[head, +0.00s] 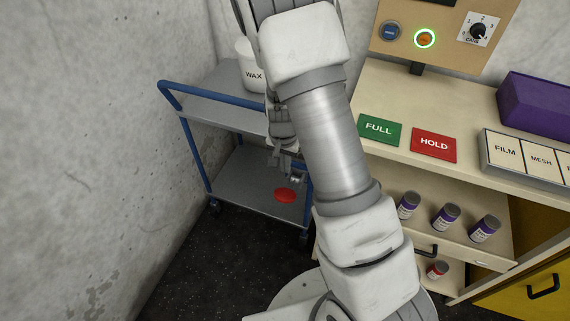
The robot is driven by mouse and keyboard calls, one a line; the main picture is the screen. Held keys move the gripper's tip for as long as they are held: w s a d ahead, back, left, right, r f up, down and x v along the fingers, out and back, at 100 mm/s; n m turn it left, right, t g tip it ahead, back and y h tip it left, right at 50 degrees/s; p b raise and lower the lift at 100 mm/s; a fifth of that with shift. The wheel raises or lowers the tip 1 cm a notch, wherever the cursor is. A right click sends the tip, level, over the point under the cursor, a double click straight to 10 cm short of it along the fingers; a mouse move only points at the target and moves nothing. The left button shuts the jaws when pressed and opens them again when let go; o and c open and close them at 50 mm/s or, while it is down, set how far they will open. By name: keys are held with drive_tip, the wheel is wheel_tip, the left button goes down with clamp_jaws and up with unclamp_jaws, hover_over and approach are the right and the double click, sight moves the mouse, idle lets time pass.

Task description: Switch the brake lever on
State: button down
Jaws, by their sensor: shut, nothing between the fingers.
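My gripper (290,173) hangs at the right side of a blue-railed trolley (225,178), partly behind my own arm. It appears small and dark, with its fingers shut and empty, a little above the lower shelf in the picture. A flat red oval piece (285,195) shows just below the gripper, at the lower shelf's right part. I cannot tell whether this red piece belongs to the brake lever. No lever shape is clear, and my arm hides part of the trolley's right side.
A white WAX drum (252,68) stands on the trolley's top shelf. The counter at right bears a green FULL card (380,129), a red HOLD card (433,145) and a purple box (537,108). Several cans stand in the shelf below. A concrete wall closes the left.

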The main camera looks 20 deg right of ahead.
hover_over(285, 193)
drive_tip(key=w, duration=0.1)
drive_tip(key=f, duration=0.6)
drive_tip(key=shift+d+b, duration=0.4)
drive_tip(key=shift+s+a+f, duration=0.15)
drive_tip(key=shift+s+f, duration=0.05)
drive_tip(key=shift+f, duration=0.35)
drive_tip(key=shift+s+a+f, duration=0.15)
drive_tip(key=shift+a+f, duration=0.05)
drive_tip(key=shift+f, duration=0.4)
drive_tip(key=shift+s+a+f, duration=0.15)
drive_tip(key=shift+s+f, duration=0.05)
drive_tip(key=shift+f, duration=0.35)
drive_tip(key=shift+f, duration=0.1)
